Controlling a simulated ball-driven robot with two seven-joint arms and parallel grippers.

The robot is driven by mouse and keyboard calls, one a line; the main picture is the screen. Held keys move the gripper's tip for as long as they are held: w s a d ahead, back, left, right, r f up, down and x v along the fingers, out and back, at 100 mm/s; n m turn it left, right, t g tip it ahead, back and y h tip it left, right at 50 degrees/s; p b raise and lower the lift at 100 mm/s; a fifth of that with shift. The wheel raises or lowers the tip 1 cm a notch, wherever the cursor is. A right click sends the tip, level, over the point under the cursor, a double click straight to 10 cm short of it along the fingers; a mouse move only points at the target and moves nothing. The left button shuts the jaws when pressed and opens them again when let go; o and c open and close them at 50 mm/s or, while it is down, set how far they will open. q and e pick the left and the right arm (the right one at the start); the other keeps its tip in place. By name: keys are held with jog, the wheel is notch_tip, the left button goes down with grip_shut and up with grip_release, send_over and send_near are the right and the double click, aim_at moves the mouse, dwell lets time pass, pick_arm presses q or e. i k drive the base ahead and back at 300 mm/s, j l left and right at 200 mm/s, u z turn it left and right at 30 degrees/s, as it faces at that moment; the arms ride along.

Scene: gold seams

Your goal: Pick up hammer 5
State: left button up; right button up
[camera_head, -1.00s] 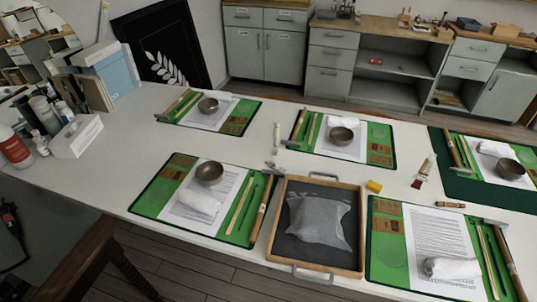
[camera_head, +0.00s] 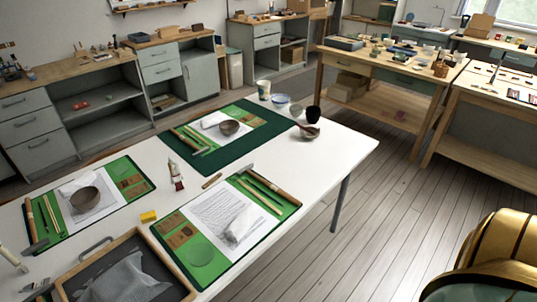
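Several hammers lie on the green mats, and I see no numbers to tell which is hammer 5. One hammer (camera_head: 272,187) with a brown handle and grey head lies along the upper right edge of the near green mat (camera_head: 204,254). Another hammer (camera_head: 31,222) lies at the left edge of the left mat (camera_head: 139,189), its head toward me. A third hammer (camera_head: 188,143) lies on the left side of the far mat, its head partly unclear. Neither of my grippers is in view.
The white table (camera_head: 327,153) also holds a wooden tray (camera_head: 180,277) with crumpled cloth, a yellow block (camera_head: 148,216), a paint tube (camera_head: 176,175), bowls and a cup (camera_head: 264,89). A large gold curved shape (camera_head: 490,255), unclear to me, fills the lower right. Wooden floor (camera_head: 365,215) lies open beside the table.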

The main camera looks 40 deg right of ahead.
aim_at(247, 169)
jog(key=z, duration=1.15)
jog(key=i+l+u, duration=0.1)
jog(key=u, duration=0.25)
jog(key=l+u, duration=0.35)
jog(key=i+l+u, duration=0.1)
jog(key=u, duration=0.25)
jog(key=l+u, duration=0.25)
jog(key=l, duration=0.95)
jog(key=l+u, duration=0.3)
jog(key=l, duration=0.9)
